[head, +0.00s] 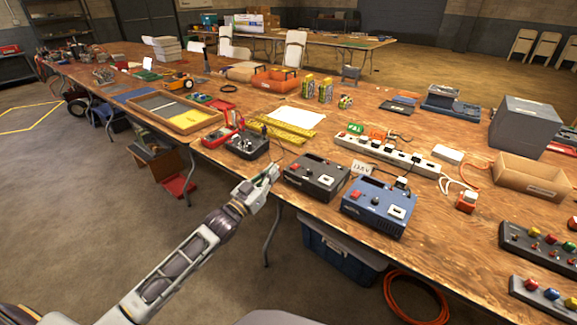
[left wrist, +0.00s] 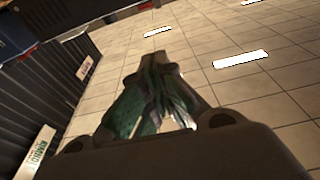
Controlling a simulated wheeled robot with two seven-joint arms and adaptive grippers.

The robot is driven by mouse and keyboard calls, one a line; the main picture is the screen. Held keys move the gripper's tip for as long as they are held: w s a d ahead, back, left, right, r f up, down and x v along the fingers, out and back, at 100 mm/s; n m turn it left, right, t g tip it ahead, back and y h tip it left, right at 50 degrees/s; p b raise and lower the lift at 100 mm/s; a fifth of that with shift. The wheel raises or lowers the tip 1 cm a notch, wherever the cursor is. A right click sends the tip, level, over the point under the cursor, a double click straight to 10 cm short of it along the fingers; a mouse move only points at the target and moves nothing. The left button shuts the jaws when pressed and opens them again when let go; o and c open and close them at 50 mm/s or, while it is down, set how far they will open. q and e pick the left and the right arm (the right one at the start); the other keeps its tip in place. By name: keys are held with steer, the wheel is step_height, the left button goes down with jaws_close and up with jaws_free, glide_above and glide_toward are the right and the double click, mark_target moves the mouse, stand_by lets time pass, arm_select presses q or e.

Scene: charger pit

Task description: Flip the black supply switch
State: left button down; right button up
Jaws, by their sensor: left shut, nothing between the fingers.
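The black supply (head: 317,178) is a dark box near the front edge of the table. Its top carries a small red part on the left and a white plate with a dark mark on the right; which way its switch is set is too small to tell. My left gripper (head: 268,176) is just left of the black supply, at the table's front edge, apart from it as far as I can see. Its fingers are shut and empty. In the left wrist view the closed greenish fingers (left wrist: 158,95) point towards a tiled ceiling, and no supply shows. My right gripper is not in view.
A similar blue supply (head: 378,207) stands right of the black one. A dark device with knobs (head: 247,145) lies to the left.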

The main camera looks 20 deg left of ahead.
arm_select(q)
steer(key=shift+w, duration=0.2)
step_height(320, 180, up, 2)
steer(key=b, duration=0.2)
glide_above(295, 166)
steer(key=r+v, duration=0.1)
steer(key=v, duration=0.2)
steer(key=shift+a+f, duration=0.1)
steer(key=shift+f, duration=1.3)
steer(key=shift+s+f+b, duration=0.15)
steer(key=shift+f+b, duration=0.2)
steer(key=shift+f, duration=0.4)
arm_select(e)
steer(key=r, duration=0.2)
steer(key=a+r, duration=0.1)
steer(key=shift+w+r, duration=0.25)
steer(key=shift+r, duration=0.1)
